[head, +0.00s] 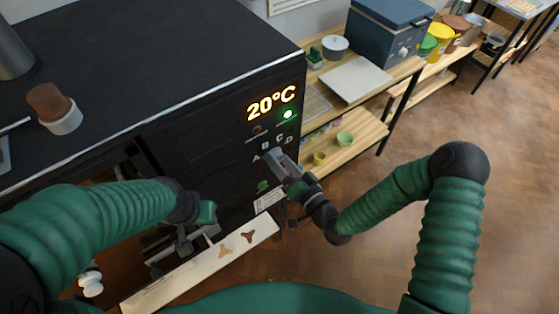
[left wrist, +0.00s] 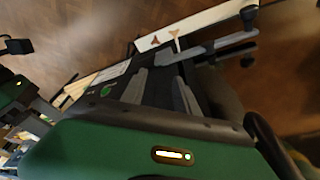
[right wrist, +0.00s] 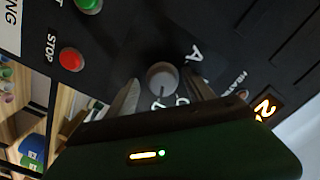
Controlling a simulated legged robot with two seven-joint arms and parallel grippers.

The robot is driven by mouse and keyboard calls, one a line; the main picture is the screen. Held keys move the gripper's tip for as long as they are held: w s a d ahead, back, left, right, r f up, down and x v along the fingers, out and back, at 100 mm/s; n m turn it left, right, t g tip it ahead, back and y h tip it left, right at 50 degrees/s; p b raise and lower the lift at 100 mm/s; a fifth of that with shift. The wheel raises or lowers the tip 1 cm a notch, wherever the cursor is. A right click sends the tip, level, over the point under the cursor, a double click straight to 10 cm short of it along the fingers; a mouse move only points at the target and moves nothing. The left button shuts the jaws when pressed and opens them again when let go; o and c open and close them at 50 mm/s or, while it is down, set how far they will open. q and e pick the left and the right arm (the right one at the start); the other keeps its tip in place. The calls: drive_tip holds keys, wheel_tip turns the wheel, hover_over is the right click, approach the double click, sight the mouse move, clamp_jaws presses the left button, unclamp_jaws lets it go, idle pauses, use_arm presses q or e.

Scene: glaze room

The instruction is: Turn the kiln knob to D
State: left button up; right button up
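The kiln (head: 150,60) is a large black box with a lit 20°C display and a green light. Its knob (right wrist: 162,78) is a small grey round one in the right wrist view, with letters A and C beside it; its pointer setting is hard to read. In the head view my right gripper (head: 276,160) covers the knob. In the right wrist view my right gripper (right wrist: 162,92) is open, one finger on each side of the knob, with gaps showing. My left gripper (left wrist: 162,80) is open and empty, low before the kiln's front.
A red STOP button (right wrist: 71,59) and a green button (right wrist: 88,4) sit near the knob. A wooden shelf (head: 345,140) with pots stands right of the kiln. A brown-and-white cup (head: 60,118) stands on the kiln.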

drive_tip(key=p+v, duration=0.3)
drive_tip(key=v, duration=1.4)
drive_tip(key=shift+p, duration=0.4)
drive_tip(key=shift+w, duration=0.15)
